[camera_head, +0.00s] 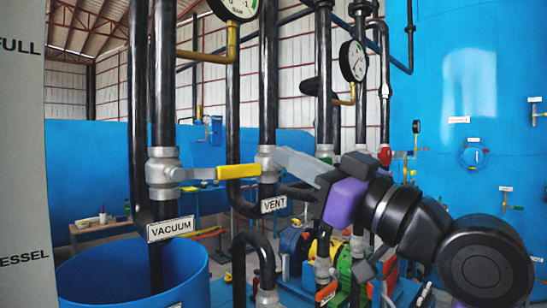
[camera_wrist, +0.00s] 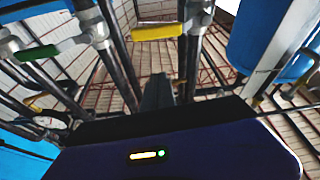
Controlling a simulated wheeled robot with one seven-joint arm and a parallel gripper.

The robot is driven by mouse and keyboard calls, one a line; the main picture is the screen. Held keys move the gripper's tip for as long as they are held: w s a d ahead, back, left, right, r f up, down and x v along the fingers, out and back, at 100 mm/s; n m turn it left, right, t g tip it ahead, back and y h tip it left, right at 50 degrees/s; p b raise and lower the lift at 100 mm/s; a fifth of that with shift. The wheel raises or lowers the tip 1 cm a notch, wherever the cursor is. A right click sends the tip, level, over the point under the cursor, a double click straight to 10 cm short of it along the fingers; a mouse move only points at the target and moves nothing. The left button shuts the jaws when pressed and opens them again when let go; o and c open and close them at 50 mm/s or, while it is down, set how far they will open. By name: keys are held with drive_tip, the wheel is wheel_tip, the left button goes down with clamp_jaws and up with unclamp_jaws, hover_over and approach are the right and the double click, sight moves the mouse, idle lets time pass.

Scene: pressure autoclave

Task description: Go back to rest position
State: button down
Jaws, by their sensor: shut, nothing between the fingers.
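My gripper (camera_head: 292,161) is in the middle of the head view, with its purple body behind it and its grey fingers pointing left and slightly up. The fingers are shut and empty. They overlap the vent valve (camera_head: 265,158) in the picture; I cannot tell the gap in depth. In the wrist view the closed fingers (camera_wrist: 157,92) rise from the dark body, below the yellow valve handle (camera_wrist: 158,31) and apart from it in the picture. The same yellow handle (camera_head: 239,171) is left of my gripper in the head view.
Black vertical pipes stand around my gripper. The vacuum label (camera_head: 170,229) hangs at left and the vent label (camera_head: 274,204) just below the fingers. Gauges (camera_head: 352,61) are above. A green handle (camera_wrist: 37,53) shows in the wrist view. A blue tank (camera_head: 470,110) stands at right.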

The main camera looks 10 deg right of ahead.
drive_tip(key=s+d+m+t+h, duration=0.2)
drive_tip(key=d+m+t+h, duration=0.25)
drive_tip(key=d+t, duration=0.2)
drive_tip(key=s+d+f+m+h, duration=0.2)
drive_tip(key=f+h, duration=0.1)
drive_tip(key=f, duration=0.5)
drive_tip(key=s+d+f+m+h, duration=0.2)
drive_tip(key=f+m+h, duration=0.1)
drive_tip(key=f, duration=0.6)
drive_tip(key=s+d+f+m+h, duration=0.1)
drive_tip(key=s+f+m+h, duration=0.15)
drive_tip(key=f, duration=0.55)
drive_tip(key=s+a+f+n+g, duration=0.1)
drive_tip(key=s+f+g, duration=0.3)
drive_tip(key=s+f, duration=0.8)
drive_tip(key=s+a+f+n+g, duration=0.1)
drive_tip(key=s+f+g, duration=0.4)
drive_tip(key=s+f, duration=0.8)
drive_tip(key=s+n, duration=0.1)
drive_tip(key=s, duration=0.5)
drive_tip(key=shift+s+a+f, duration=0.3)
drive_tip(key=shift+s+a, duration=0.05)
drive_tip(key=shift+a, duration=0.05)
